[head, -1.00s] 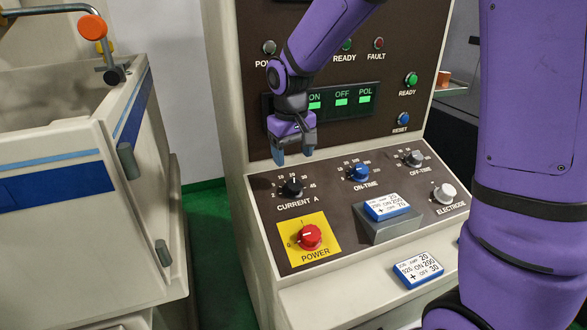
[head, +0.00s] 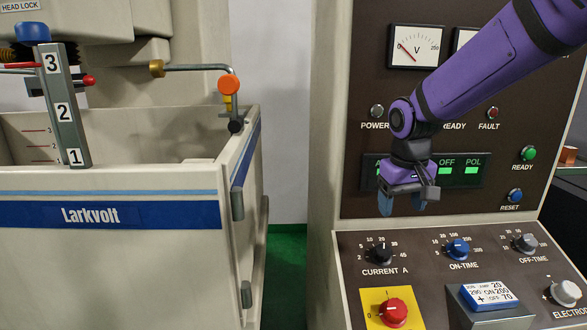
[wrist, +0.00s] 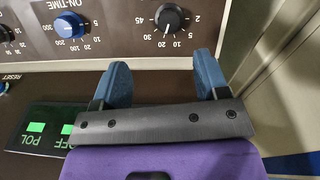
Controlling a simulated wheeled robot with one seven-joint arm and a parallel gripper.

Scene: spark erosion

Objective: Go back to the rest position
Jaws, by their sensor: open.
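My gripper (head: 402,203) hangs in front of the control panel (head: 480,225), fingers pointing down, above the black CURRENT A knob (head: 380,253). It is open and empty. In the wrist view its two blue fingertips (wrist: 163,75) stand apart, with the black knob (wrist: 170,17) just beyond them and not touched. The purple arm (head: 480,65) reaches in from the upper right and hides part of the display and meters.
A blue-edged card (head: 488,296) lies on a grey block. A Larkvolt tank (head: 140,247) stands left, with a numbered post (head: 64,112). A gap separates tank and cabinet.

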